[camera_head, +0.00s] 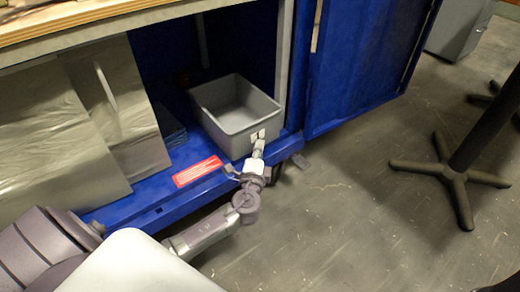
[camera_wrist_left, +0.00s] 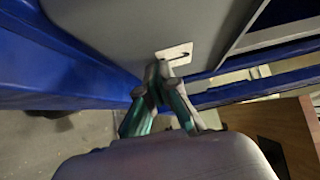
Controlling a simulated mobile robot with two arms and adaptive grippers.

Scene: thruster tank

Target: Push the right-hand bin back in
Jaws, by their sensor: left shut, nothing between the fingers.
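The grey open-topped bin (camera_head: 231,120) sits on the blue shelf inside the cabinet, at its right side. It looks empty. My left gripper (camera_head: 258,146) is shut and empty, with its fingertips at the bin's front face, just by the white label. In the left wrist view the closed fingertips (camera_wrist_left: 160,68) lie against the lower edge of the white label (camera_wrist_left: 175,54) on the grey bin wall (camera_wrist_left: 125,28). They are touching or very nearly touching; I cannot tell which. My right gripper is not in view.
The blue cabinet door (camera_head: 355,60) stands open to the right. Silvery wrapped sheets (camera_head: 85,125) fill the cabinet's left side. A red label (camera_head: 197,171) lies on the shelf's front edge. A dark stand with a star-shaped foot (camera_head: 455,170) is on the floor at right.

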